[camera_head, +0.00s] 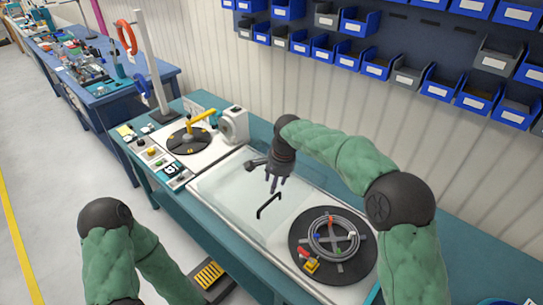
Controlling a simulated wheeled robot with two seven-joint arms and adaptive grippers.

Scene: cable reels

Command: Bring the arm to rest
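My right arm comes in from the right, and its dark gripper (277,187) points down over the clear panel (225,187) of the workbench. Its fingertips look apart, with nothing seen between them. A black bar handle (268,205) is just below and in front of the fingertips; I cannot tell whether they touch. A cable reel turntable (300,262) with a coiled grey cable (333,236) is to the right of the handle. My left arm is bent at the lower left, and its gripper is out of view.
A second turntable (188,139) with a yellow arm sits at the bench's far left end, beside a control panel (158,159). A white post (150,60) stands behind it. Blue and grey bins (375,64) hang on the wall. A striped pedal (208,275) is on the floor.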

